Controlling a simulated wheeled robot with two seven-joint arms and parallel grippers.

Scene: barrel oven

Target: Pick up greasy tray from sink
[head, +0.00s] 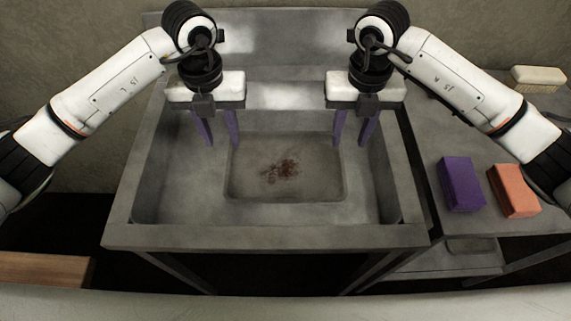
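The greasy tray (305,192) lies flat on the floor of the grey metal sink (265,237). It is a shallow grey rectangle with a reddish-brown greasy patch in its middle. My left gripper (219,142) points down above the tray's far left corner, its purple fingers apart with nothing between them. My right gripper (352,142) points down near the tray's far right corner, its fingers also apart and empty. Whether any fingertip touches the tray or the sink floor is hard to tell.
A grey side table (470,222) to the right carries a purple block (460,184), an orange block (514,190) and a pale brush (538,78). The sink's raised walls surround the tray. A wooden surface (45,269) shows at the lower left.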

